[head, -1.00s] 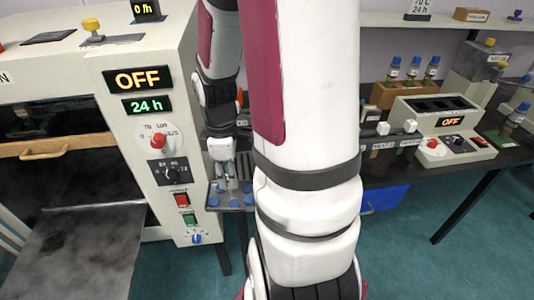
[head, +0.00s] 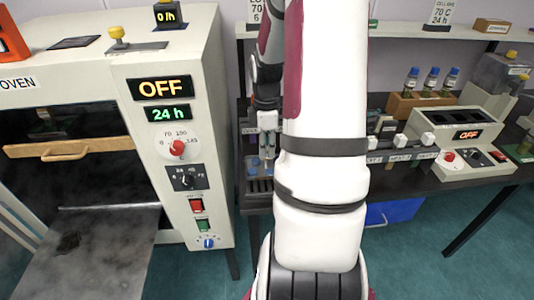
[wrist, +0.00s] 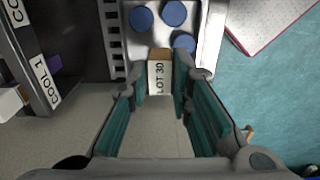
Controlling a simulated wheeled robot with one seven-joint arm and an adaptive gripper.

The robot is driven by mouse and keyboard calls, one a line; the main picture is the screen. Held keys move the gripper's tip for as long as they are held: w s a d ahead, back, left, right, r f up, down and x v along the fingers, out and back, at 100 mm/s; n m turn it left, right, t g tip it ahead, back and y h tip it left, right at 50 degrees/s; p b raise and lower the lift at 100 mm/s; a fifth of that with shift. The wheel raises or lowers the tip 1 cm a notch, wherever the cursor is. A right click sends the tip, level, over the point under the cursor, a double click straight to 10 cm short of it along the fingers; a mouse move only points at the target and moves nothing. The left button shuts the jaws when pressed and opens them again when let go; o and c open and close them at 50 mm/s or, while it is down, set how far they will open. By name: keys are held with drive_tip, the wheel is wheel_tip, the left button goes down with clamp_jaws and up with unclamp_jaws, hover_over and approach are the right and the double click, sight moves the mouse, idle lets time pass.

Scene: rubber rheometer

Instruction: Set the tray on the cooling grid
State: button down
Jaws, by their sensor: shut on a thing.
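The tray (head: 259,186) is grey with blue round pieces in it, partly hidden behind my arm in the head view. The wrist view shows its slotted side wall (wrist: 117,42) and several blue discs. In the head view my gripper (head: 267,150) is above the tray's near end. A dark structure with a "COOL 1" label (wrist: 45,82) lies left of the tray in the wrist view; I cannot make out the grid surface itself.
The oven (head: 185,120) stands left, with its display OFF and a metal plate (head: 95,255) in front. At the right, a dark bench holds a grey device (head: 450,130) and a bottle rack (head: 420,104). A blue bin (head: 390,213) is under the bench.

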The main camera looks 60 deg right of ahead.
sight(267, 154)
drive_tip(key=shift+w+d+f, duration=0.1)
drive_tip(key=shift+w+d, duration=0.15)
drive_tip(key=shift+d, duration=0.25)
drive_tip(key=shift+f, duration=1.7)
drive_tip(key=shift+f, duration=0.1)
drive_tip(key=c, duration=1.4)
unclamp_jaws()
drive_tip(key=shift+c, duration=0.2)
wheel_tip(267, 154, up, 12)
drive_tip(key=shift+r+p, duration=0.15)
drive_tip(key=shift+p, duration=0.25)
